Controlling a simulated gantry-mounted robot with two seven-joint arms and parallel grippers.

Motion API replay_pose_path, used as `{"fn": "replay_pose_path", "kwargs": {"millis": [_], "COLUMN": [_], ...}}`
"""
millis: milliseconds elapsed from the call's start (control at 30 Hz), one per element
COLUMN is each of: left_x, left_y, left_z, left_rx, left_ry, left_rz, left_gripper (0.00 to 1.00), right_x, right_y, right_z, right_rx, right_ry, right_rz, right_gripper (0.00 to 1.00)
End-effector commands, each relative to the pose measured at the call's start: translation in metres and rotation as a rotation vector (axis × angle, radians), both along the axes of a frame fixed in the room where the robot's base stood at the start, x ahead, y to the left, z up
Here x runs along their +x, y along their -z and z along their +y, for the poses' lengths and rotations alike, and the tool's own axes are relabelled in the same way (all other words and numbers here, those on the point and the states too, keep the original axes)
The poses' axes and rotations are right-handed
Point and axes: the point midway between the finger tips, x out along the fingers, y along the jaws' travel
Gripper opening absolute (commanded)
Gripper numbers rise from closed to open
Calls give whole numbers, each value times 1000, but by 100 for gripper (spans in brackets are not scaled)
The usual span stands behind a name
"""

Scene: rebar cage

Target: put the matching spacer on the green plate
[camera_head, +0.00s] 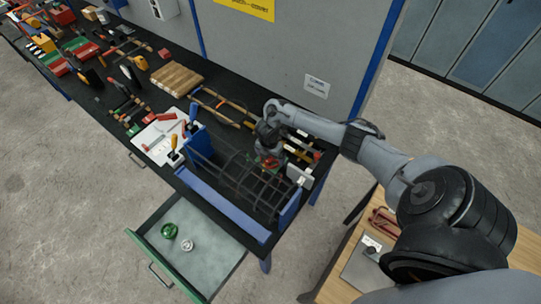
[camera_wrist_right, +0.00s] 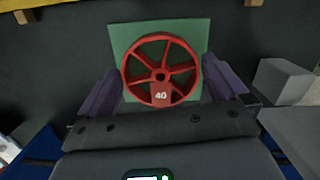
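A red spoked wheel spacer marked 40 (camera_wrist_right: 161,52) lies between the two purple fingers of my right gripper (camera_wrist_right: 161,75), which meet its rim on both sides. Directly behind it is the square green plate (camera_wrist_right: 120,38); I cannot tell whether the spacer touches it. In the head view my right gripper (camera_head: 268,158) is down at the rebar cage (camera_head: 235,175), with a bit of red beside it. A green spacer (camera_head: 169,231) and a white spacer (camera_head: 187,245) lie in the open drawer (camera_head: 215,255). My left gripper is out of view.
The dark bench (camera_head: 150,95) carries many tools, a wooden stack (camera_head: 177,79) and a white board (camera_head: 158,140) left of the cage. A blue holder (camera_head: 200,143) and blue rail (camera_head: 222,205) border the cage. A grey block (camera_wrist_right: 283,80) stands right of the gripper.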

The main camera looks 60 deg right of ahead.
Motion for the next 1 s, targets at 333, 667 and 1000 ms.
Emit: {"fn": "replay_pose_path", "kwargs": {"millis": [333,667,1000], "left_x": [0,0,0], "left_y": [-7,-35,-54], "left_z": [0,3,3], "left_rx": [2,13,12], "left_ry": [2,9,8], "left_rz": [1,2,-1], "left_gripper": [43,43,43], "right_x": [1,1,0], "right_y": [-29,-93,-120], "right_z": [2,9,14], "right_rx": [-2,-3,-1], "right_ry": [-2,-2,-1], "right_rz": [-3,-2,-1], "right_gripper": [100,100,100]}}
